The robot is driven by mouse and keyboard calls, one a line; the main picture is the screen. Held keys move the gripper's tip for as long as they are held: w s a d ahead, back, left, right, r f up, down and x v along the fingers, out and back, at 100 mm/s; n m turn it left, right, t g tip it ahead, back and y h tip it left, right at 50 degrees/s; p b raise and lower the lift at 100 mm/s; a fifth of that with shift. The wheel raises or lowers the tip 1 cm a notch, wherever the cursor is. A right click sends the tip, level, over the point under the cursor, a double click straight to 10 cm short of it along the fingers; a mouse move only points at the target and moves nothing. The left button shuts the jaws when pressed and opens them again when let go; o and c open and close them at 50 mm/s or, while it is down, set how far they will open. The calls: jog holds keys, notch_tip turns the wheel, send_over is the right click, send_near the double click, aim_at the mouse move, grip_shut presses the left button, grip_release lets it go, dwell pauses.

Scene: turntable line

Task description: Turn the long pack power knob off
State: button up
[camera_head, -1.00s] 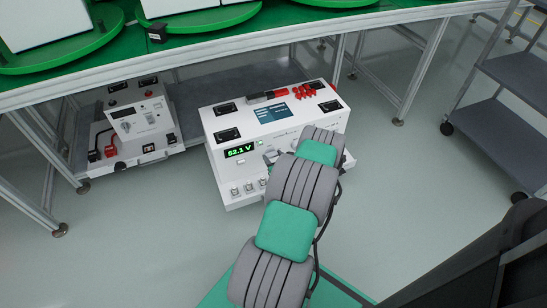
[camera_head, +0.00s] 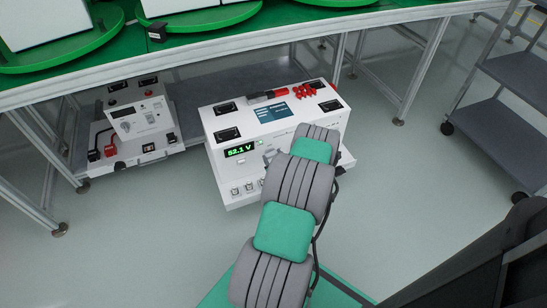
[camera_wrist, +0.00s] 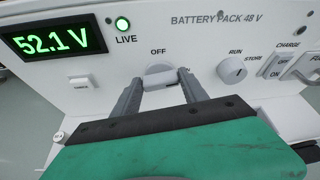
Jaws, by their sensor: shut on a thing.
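My gripper (camera_wrist: 162,84) is shut on this knob, one dark finger on each side. The knob's grip bar lies roughly level in the picture. A second knob (camera_wrist: 232,70), by "RUN" and "STORE", is to the right.
A smaller white power unit (camera_head: 140,125) with red and black leads stands to the left. The bench with green turntables (camera_head: 60,50) overhangs both. A grey cart (camera_head: 500,110) stands at the right. The floor between is clear.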

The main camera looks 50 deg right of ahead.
jog(key=n, duration=0.1)
jog(key=n+h+b, duration=0.1)
jog(key=n, duration=0.1)
jog(key=shift+w+a+f+g+h, duration=0.2)
jog(key=shift+a+g+h, duration=0.05)
jog(key=shift+g+h, duration=0.15)
jog(key=shift+w+a+f+n+h+b, duration=0.1)
jog(key=shift+f+n+h+b, duration=0.1)
jog(key=shift+n+h+b, duration=0.9)
jog(key=shift+a+f+n+h+b, duration=0.15)
jog(key=shift+n+h+b, duration=0.35)
jog(key=shift+n+b, duration=1.05)
jog(key=shift+w+f+n+h+b, duration=0.15)
jog(key=shift+n+h+b, duration=0.65)
jog(key=shift+n, duration=1.05)
jog(key=shift+s, duration=0.1)
jog(key=o, duration=1.4)
